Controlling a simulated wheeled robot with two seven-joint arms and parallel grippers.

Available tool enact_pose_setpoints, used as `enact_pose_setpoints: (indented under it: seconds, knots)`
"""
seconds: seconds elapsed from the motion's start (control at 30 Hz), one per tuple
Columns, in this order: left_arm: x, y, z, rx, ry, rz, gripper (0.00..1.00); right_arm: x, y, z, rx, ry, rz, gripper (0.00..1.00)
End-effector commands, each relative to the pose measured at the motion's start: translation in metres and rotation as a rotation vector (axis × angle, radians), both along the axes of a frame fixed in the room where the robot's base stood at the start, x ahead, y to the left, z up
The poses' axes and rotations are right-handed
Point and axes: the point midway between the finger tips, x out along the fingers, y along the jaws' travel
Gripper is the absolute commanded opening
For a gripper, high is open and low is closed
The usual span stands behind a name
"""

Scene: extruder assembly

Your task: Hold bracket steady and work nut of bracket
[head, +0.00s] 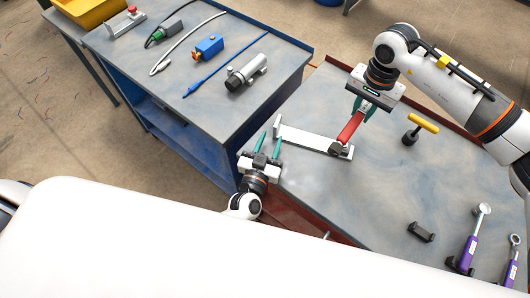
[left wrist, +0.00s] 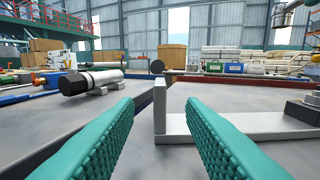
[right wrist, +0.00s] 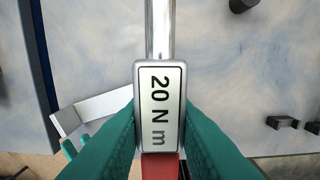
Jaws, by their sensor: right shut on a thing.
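The bracket (head: 308,139) is a pale L-shaped metal piece lying on the right-hand table, its upright end at the left. In the left wrist view the upright plate (left wrist: 160,106) appears between my open left fingers, seemingly just beyond their tips. My left gripper (head: 268,143) is open and empty beside that end. My right gripper (head: 362,106) is shut on a red-handled torque wrench (head: 350,128). Its "20 N m" plate (right wrist: 160,106) shows between the fingers. The wrench's lower end is at a dark block (head: 337,148) at the bracket's right end; the nut cannot be made out.
A yellow-handled tool (head: 422,123) stands right of the wrench. A black clip-like part (head: 421,232) and two purple-handled wrenches (head: 470,240) are near the right front. The left table (head: 130,65) holds a silver cylinder (head: 246,72) and a blue part (head: 208,47). The middle right tabletop is clear.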

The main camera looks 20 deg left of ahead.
Motion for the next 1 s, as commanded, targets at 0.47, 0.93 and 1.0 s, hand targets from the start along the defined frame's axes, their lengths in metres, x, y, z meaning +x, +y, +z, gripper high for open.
enact_pose_setpoints:
  seconds: [0.47, 0.93, 1.0]
  knots:
    - [0.065, -0.005, 0.0, 0.0, 0.0, -0.001, 0.36, 0.0, 0.0, 0.001, 0.001, -0.001, 0.0, 0.0]
    - [0.068, -0.005, 0.0, 0.0, 0.001, -0.001, 0.13, 0.0, 0.0, 0.001, 0.001, -0.001, 0.0, 0.0]
    - [0.068, -0.005, 0.0, 0.0, 0.001, -0.001, 0.02, 0.0, 0.0, 0.001, 0.001, -0.001, 0.0, 0.0]
